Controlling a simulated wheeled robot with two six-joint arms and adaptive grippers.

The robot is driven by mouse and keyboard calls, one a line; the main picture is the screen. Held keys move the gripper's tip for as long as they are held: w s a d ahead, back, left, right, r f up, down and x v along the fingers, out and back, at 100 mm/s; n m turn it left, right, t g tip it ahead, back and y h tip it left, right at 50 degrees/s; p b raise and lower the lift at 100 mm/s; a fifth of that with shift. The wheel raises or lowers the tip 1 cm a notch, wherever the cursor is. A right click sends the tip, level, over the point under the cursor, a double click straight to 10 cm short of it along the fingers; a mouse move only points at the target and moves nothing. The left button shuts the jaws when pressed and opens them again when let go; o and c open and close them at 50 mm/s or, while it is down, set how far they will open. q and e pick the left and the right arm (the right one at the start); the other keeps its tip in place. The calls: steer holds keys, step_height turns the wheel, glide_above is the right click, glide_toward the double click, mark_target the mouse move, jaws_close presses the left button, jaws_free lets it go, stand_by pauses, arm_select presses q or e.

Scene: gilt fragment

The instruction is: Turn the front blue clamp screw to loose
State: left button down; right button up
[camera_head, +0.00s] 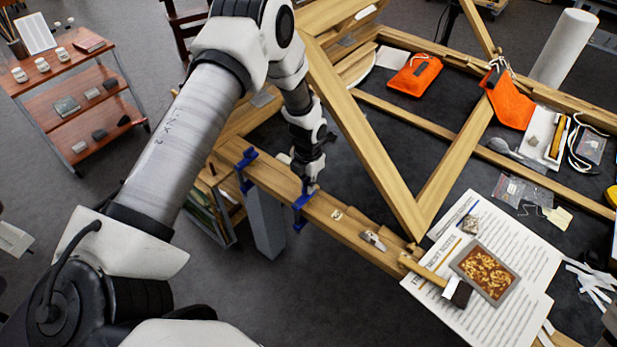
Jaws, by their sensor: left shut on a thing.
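Two blue clamps grip the wooden beam (335,215) at the centre. One blue clamp (246,168) sits farther left along the beam, with nothing of mine on it. The other blue clamp (301,207) sits to its right and lower in the picture, beneath my left gripper. My left gripper (306,183) points down and is shut on the top of this clamp, at its screw. The fingers hide most of the screw, so its turn cannot be read. My right gripper is out of view.
Diagonal wooden bars (362,135) rise beside my left arm. A hammer (437,279), a printed sheet (520,262) and a framed gilt piece (485,272) lie at lower right. Orange pouches (415,77) are at the back. A shelf cart (75,90) stands far left.

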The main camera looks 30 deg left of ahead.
arm_select(q)
steer(key=shift+s+f, duration=0.2)
steer(key=shift+s, duration=0.05)
steer(key=c, duration=1.2)
jaws_free()
steer(key=shift+w, duration=0.1)
steer(key=shift+r, duration=0.1)
steer(key=shift+w, duration=0.1)
